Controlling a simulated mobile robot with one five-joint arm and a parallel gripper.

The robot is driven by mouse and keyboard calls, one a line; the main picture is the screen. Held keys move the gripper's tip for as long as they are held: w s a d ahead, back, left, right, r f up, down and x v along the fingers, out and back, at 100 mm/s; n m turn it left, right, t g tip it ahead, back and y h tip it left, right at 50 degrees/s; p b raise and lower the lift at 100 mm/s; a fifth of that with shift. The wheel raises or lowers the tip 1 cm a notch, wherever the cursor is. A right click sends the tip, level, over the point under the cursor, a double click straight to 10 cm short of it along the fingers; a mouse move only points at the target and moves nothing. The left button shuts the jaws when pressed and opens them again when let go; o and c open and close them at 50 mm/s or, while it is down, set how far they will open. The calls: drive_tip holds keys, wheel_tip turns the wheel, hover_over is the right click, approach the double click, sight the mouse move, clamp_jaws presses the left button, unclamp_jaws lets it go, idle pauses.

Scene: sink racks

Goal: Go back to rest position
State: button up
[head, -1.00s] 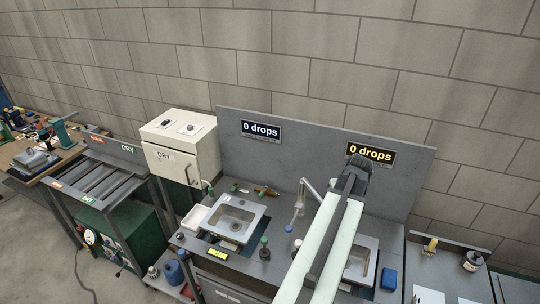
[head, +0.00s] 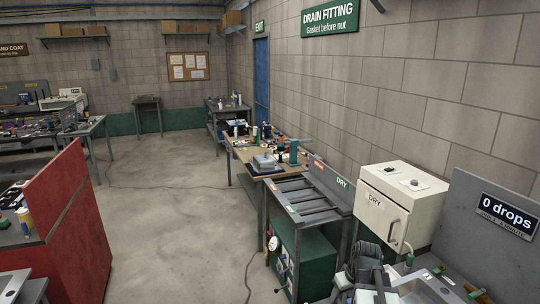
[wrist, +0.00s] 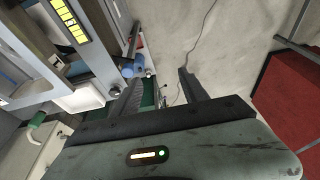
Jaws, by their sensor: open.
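My gripper (wrist: 162,88) is open in the wrist view, its two dark fingers apart with nothing between them. Floor and the side of the bench show beyond the fingers. In the head view my arm's dark end (head: 366,262) shows low at the right, in front of the sink bench. The sink (head: 418,290) shows only in part at the bottom right edge. A "0 drops" sign (head: 508,215) is on the grey back panel at the right.
A cream DRY cabinet (head: 390,205) stands left of the sink. A slatted rack (head: 305,195) and a wooden workbench (head: 245,152) line the wall beyond. A red panel (head: 75,220) stands at the left. The concrete floor (head: 170,200) between is clear.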

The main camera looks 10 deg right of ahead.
drive_tip(key=a+f+n+g+b, duration=0.1)
drive_tip(key=a+f+b, duration=0.15)
drive_tip(key=a, duration=0.65)
drive_tip(key=a+f+n+b, duration=0.15)
drive_tip(key=a+f, duration=0.25)
drive_tip(key=a, duration=0.5)
drive_tip(key=s+a+m+g, duration=0.2)
drive_tip(key=s+a+m, duration=0.1)
drive_tip(key=s+m, duration=0.1)
drive_tip(key=shift+s+a+f+h+b, duration=0.3)
drive_tip(key=shift+s+f+b, duration=0.15)
drive_tip(key=shift+s, duration=0.1)
drive_tip(key=shift+d, duration=0.1)
drive_tip(key=c, duration=0.3)
drive_tip(key=shift+c, duration=0.2)
